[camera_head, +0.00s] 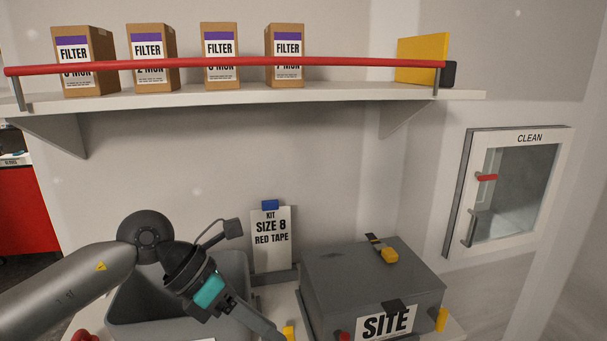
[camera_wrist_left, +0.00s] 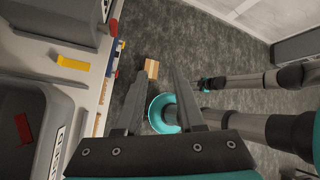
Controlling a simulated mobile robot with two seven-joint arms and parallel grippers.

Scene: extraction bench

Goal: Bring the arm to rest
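My left arm comes in from the left in the head view. Its gripper (camera_head: 262,324) points down and right, just left of the dark grey SITE case, with its tips near the picture's lower edge. In the left wrist view the two fingers of my left gripper (camera_wrist_left: 160,72) stand apart, with nothing held between them. The bench edge is left of the fingers, and the floor shows beyond them. My right gripper does not show clearly in either view.
The SITE case (camera_head: 372,270) and a grey bin (camera_head: 235,268) stand on the bench. A KIT card (camera_head: 271,240) stands behind. The shelf (camera_head: 250,97) with filter boxes is above. A small tan box (camera_wrist_left: 152,68) appears on the floor. A CLEAN cabinet (camera_head: 508,190) is right.

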